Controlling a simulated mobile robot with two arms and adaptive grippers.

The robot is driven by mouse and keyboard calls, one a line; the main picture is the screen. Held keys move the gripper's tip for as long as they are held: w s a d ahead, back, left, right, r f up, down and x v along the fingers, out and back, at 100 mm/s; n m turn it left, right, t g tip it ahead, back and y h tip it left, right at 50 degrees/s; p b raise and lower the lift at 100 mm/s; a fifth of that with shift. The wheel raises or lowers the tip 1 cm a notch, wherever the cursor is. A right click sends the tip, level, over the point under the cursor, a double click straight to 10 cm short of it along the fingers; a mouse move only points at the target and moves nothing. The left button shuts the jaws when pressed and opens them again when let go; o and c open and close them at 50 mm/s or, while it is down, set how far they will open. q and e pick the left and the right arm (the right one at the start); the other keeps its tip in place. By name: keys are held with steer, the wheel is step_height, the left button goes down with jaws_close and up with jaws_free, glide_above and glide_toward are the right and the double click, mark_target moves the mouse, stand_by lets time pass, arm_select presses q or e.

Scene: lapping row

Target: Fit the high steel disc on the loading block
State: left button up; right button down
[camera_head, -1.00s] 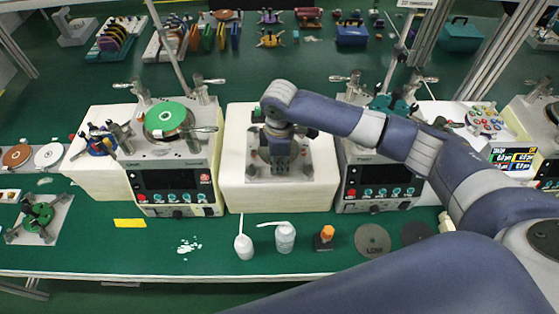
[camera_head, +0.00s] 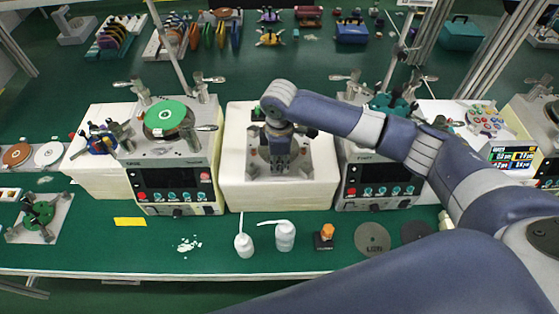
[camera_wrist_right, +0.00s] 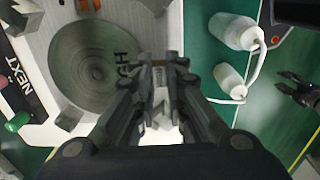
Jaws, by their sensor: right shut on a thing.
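In the head view my right gripper (camera_head: 278,160) points down over a metal plate (camera_head: 255,170) on a white block (camera_head: 232,185), perhaps the loading block; gripper and arm hide the disc there. I cannot tell whether the disc touches what is beneath. A dark claw, apparently my left gripper (camera_wrist_right: 298,92), is apart and open at the wrist view's right.
Lapping machines stand left (camera_head: 175,185) and right (camera_head: 375,190) of the white block, close to my arm.

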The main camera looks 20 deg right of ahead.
steer(key=shift+f+b, duration=0.35)
steer(key=shift+f, duration=0.6)
steer(key=c, duration=1.5)
jaws_free()
steer(key=shift+c, duration=0.2)
steer(key=shift+r, duration=0.1)
step_height(320, 180, up, 12)
steer(key=shift+s+a, duration=0.1)
steer(key=shift+s, duration=0.05)
